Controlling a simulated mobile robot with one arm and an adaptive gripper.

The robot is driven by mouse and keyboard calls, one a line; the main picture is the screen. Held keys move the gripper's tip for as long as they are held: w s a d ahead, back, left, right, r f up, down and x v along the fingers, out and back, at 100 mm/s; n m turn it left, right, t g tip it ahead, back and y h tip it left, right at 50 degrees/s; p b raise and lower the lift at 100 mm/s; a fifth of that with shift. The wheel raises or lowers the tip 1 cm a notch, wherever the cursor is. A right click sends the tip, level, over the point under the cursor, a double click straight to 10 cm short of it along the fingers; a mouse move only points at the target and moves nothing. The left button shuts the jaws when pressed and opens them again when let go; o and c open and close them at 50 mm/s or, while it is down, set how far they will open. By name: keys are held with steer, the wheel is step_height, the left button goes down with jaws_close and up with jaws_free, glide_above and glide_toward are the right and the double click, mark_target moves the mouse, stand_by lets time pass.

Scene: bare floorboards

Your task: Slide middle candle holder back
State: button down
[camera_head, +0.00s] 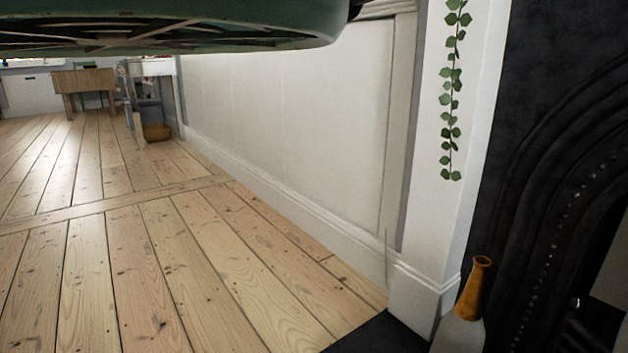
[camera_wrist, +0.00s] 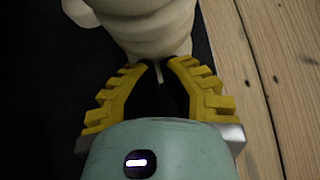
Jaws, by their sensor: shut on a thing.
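In the wrist view a cream-white, rounded, ridged object (camera_wrist: 158,30), which looks like a candle holder, stands at the top centre, its upper part cut off by the frame. My gripper (camera_wrist: 160,70) has yellow ribbed fingers with dark inner pads. Its fingertips are close together at the near side of the cream object, shut on a part of it; the exact contact is dark and hard to see. I cannot tell whether this is the middle holder. The head view shows neither my gripper nor any candle holder.
In the wrist view a dark surface (camera_wrist: 40,90) lies left and floorboards (camera_wrist: 265,80) lie right. In the head view a bottle with an orange neck (camera_head: 477,285) stands by the black fireplace (camera_head: 560,170) at lower right. The floorboards (camera_head: 150,260) at left are clear.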

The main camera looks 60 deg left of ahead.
steer(key=shift+s+d+b, duration=0.1)
steer(key=shift+d+b, duration=0.65)
steer(key=shift+d, duration=1.2)
steer(key=shift+d+f, duration=0.1)
steer(key=shift+d, duration=0.2)
steer(key=shift+a, duration=0.1)
steer(key=shift+a+p, duration=0.35)
steer(key=shift+p, duration=0.1)
steer(key=a+p, duration=0.3)
steer(key=a, duration=0.9)
steer(key=shift+a, duration=0.15)
